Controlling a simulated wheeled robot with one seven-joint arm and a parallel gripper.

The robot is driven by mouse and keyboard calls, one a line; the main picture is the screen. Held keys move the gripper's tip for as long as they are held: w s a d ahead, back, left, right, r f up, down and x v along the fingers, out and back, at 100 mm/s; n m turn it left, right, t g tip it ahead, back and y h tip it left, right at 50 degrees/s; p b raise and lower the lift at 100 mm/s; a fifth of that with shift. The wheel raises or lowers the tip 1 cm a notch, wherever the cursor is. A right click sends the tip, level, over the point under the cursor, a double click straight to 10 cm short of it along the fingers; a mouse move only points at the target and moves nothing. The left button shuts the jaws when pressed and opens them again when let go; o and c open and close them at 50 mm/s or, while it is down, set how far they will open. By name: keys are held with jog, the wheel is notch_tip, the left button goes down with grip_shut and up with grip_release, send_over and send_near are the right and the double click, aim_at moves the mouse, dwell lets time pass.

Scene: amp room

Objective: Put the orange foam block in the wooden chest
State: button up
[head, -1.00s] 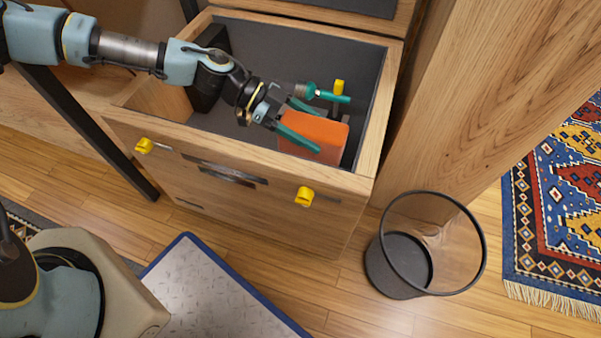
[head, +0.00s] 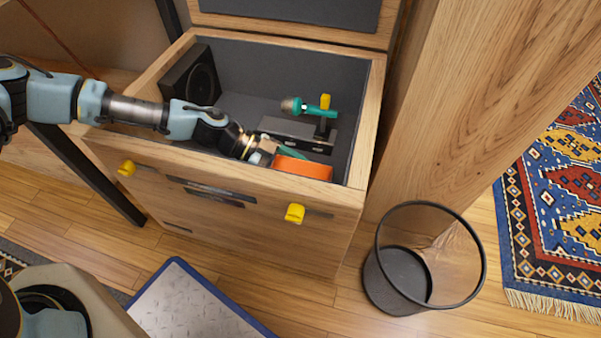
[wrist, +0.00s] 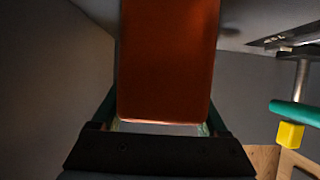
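The wooden chest (head: 258,178) stands open with its lid raised at the back. The orange foam block (head: 303,168) is down inside the chest at the front right, its lower part hidden behind the front wall. My gripper (head: 291,153) reaches over the front left of the chest and is inside it, at the block's left end. In the wrist view the block (wrist: 167,60) lies between the two green fingers of my gripper (wrist: 162,118), which sit close along its sides. The gripper appears shut on it.
Also in the chest are a dark speaker-like box (head: 190,75), a dark grey item (head: 300,133) and a green-handled tool with a yellow part (head: 308,107). A wooden panel (head: 445,100) rises close on the right.

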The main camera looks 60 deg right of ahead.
aim_at(283, 165)
jog(key=o, duration=0.3)
jog(key=shift+o, duration=0.2)
jog(key=shift+p+v, duration=0.55)
jog(key=shift+v, duration=3.15)
